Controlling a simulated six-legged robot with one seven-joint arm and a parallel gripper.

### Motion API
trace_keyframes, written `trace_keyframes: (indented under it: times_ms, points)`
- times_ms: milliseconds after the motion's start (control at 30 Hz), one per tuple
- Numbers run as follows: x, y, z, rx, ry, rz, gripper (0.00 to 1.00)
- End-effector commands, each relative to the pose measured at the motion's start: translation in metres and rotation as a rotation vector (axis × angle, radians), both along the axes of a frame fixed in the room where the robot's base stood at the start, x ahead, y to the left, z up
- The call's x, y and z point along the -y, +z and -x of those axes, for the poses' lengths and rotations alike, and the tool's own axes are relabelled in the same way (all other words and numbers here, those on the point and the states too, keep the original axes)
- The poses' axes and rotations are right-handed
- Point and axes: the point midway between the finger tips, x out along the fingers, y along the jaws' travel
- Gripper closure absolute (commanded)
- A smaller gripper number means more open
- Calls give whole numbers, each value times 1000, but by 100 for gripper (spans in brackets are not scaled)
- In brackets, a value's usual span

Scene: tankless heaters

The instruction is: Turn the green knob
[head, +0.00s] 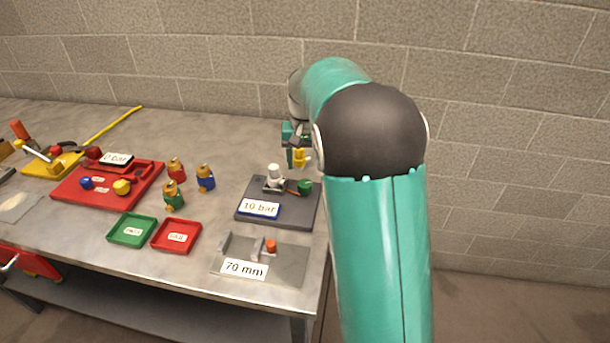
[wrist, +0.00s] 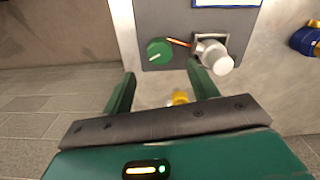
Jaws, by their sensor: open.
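The green knob (head: 305,186) sits on a dark grey plate (head: 285,214) near the table's right end. In the wrist view the knob (wrist: 159,52) is round with a pale mark on its face, and it lies ahead of my gripper, a little left of the middle between the fingers. My gripper (wrist: 160,82) is open and empty, its two green fingers apart and clear of the knob. In the head view my gripper (head: 298,155) is above the table behind the plate, partly hidden by my arm.
A white fitting (wrist: 214,56) stands right beside the knob, joined by an orange-brown rod. A "10 bar" label (head: 259,208) is on the plate. A "70 mm" gauge plate (head: 290,262) lies in front. Several coloured valves (head: 173,195) and small trays (head: 132,230) stand left.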

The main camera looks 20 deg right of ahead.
Motion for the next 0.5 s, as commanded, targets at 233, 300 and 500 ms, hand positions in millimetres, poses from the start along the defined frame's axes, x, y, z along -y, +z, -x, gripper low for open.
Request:
trace_keyframes:
  times_ms: [233, 300, 500]
  points:
    - [0, 48, 0, 1, 0, 0, 41]
    - [0, 55, 0, 1, 0, 0, 41]
    - [0, 61, 0, -2, 0, 0, 41]
